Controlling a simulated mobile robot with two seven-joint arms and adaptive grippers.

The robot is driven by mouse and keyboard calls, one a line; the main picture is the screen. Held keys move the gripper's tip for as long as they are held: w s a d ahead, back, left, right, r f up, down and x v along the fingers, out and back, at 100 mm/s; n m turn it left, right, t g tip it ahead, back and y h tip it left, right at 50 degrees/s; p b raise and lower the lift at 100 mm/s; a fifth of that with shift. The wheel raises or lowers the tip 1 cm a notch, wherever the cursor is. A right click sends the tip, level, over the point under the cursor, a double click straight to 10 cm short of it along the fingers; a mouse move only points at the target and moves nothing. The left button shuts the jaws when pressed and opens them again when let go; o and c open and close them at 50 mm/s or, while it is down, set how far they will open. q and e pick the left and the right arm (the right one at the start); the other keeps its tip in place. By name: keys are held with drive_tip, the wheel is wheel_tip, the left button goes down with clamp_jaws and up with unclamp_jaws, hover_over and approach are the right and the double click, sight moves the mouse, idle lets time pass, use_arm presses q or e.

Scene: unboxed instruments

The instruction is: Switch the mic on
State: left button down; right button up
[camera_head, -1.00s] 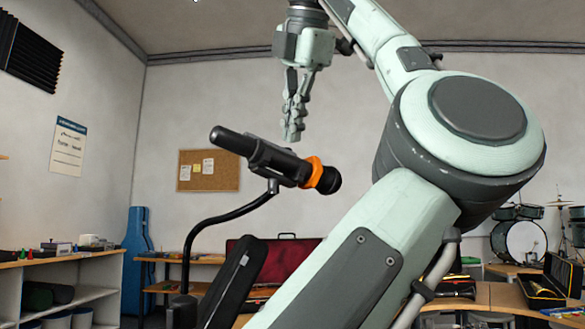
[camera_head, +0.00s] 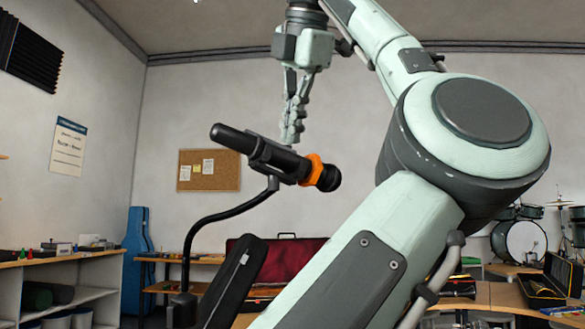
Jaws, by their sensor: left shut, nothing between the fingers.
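A black microphone (camera_head: 266,155) with an orange ring (camera_head: 312,168) near its right end sits tilted in a clip on a curved black gooseneck stand (camera_head: 215,216). My left gripper (camera_head: 290,138) points down with its fingers shut and empty. Its fingertips are just above or beside the mic's body in the picture; I cannot tell whether they touch it. The mic's switch is too small to make out. My right gripper is not in view.
My own large arm fills the right middle of the view. Behind are an open red-lined case (camera_head: 285,255), a black case (camera_head: 236,278), a blue instrument case (camera_head: 137,255), a shelf unit (camera_head: 75,280) and drums (camera_head: 519,242). The air left of the mic is free.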

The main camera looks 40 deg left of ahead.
use_arm(q)
drive_tip(key=shift+f, duration=0.1)
idle(0.4)
drive_tip(key=shift+f, duration=0.15)
drive_tip(key=shift+w+r+p, duration=0.1)
drive_tip(key=shift+r+p, duration=0.55)
drive_tip(key=shift+p, duration=0.05)
